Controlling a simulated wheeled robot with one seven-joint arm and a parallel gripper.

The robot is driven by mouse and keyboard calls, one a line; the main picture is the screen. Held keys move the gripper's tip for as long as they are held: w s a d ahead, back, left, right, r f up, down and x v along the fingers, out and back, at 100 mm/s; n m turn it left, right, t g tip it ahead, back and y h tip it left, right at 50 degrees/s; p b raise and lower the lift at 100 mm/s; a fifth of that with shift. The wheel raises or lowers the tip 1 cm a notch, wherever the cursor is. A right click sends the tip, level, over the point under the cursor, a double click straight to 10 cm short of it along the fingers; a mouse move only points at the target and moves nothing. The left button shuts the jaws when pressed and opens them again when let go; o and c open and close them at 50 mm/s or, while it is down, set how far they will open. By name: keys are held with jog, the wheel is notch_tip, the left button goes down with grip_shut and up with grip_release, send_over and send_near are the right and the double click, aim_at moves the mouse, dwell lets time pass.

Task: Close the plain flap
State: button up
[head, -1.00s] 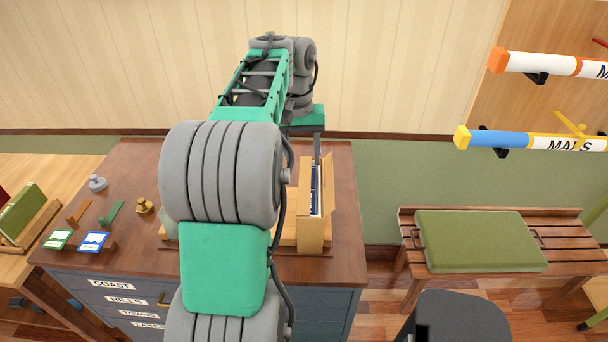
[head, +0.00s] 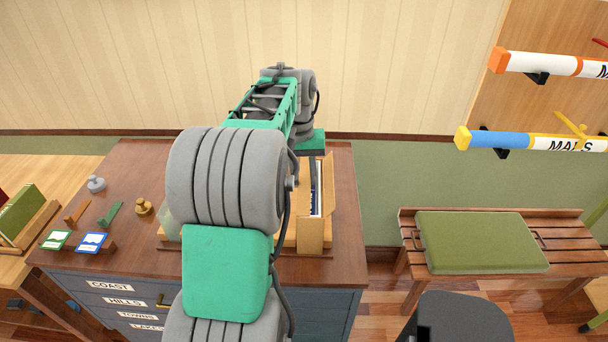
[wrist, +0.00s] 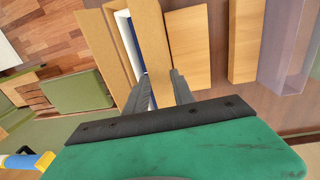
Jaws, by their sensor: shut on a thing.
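A tan upright box (head: 311,237) stands at the right of the desk, with its top open and white and blue contents showing. A tan panel (head: 328,185) rises along its right side. In the wrist view the box's long tan panels run beside the white and blue contents (wrist: 125,28). My gripper (wrist: 160,92) is at the box's far end, its two dark fingers on either side of a tan panel (wrist: 149,45), shut on it. I see no marking on this panel. In the head view my arm hides part of the box and gripper.
The brown desk (head: 235,154) carries a grey stamp (head: 96,184), a brass stamp (head: 144,206) and small cards at left. A bench with a green cushion (head: 475,240) stands at right. Map tubes (head: 535,139) hang on the right wall.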

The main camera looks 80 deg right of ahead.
grip_shut()
jog(key=shift+d+f+t+b, duration=0.1)
jog(key=shift+f+t+b, duration=0.25)
jog(key=shift+b, duration=0.8)
jog(key=shift+s+r+b, duration=0.1)
jog(key=shift+s+b, duration=0.05)
jog(key=shift+b, duration=0.45)
jog(key=shift+r, duration=0.15)
jog(key=o, duration=0.7)
grip_release()
jog(key=shift+c, duration=0.2)
